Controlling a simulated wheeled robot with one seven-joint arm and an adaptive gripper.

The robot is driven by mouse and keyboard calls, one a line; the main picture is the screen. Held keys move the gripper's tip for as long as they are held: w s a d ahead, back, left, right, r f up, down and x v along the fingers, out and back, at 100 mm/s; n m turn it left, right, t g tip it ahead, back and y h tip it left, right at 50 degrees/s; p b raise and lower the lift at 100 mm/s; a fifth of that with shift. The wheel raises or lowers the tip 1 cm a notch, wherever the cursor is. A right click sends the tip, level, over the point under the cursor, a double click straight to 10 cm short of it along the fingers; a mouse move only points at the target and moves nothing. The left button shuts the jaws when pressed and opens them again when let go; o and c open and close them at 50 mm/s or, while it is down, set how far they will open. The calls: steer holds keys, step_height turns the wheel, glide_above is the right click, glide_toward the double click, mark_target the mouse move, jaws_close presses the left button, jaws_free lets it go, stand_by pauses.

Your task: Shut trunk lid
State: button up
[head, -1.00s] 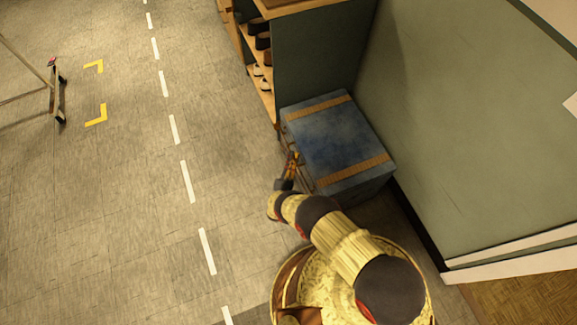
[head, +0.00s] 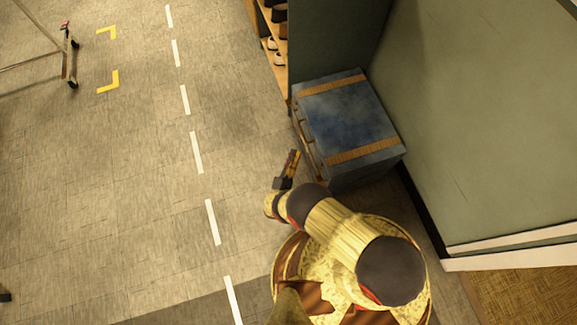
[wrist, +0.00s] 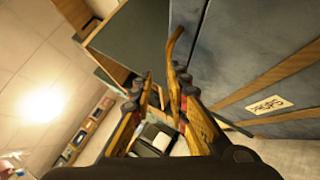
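The blue trunk (head: 350,112), with tan straps, stands against the wall at the right of the head view. Its lid lies flat on top and looks down; whether it is fully closed I cannot tell. The wrist view shows the trunk's face (wrist: 225,60) at the right, with a "PROPS" label (wrist: 263,105), a dark seam and a tan handle (wrist: 174,46). My gripper (head: 294,154) is just left of the trunk's front, apart from it. In the wrist view its two fingers (wrist: 160,76) are spread with nothing held between them.
A shoe shelf (head: 276,45) stands behind the trunk, and a green wall (head: 470,130) rises to its right. A wheeled rack (head: 70,55) is at the far left. The tiled floor (head: 110,180) left of the trunk is clear, with white dashes and yellow corner marks.

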steer(key=s, duration=0.1)
steer(key=s+a, duration=0.1)
steer(key=s, duration=0.1)
steer(key=s+a, duration=0.1)
steer(key=s, duration=0.1)
steer(key=shift+s, duration=0.15)
stand_by(0.5)
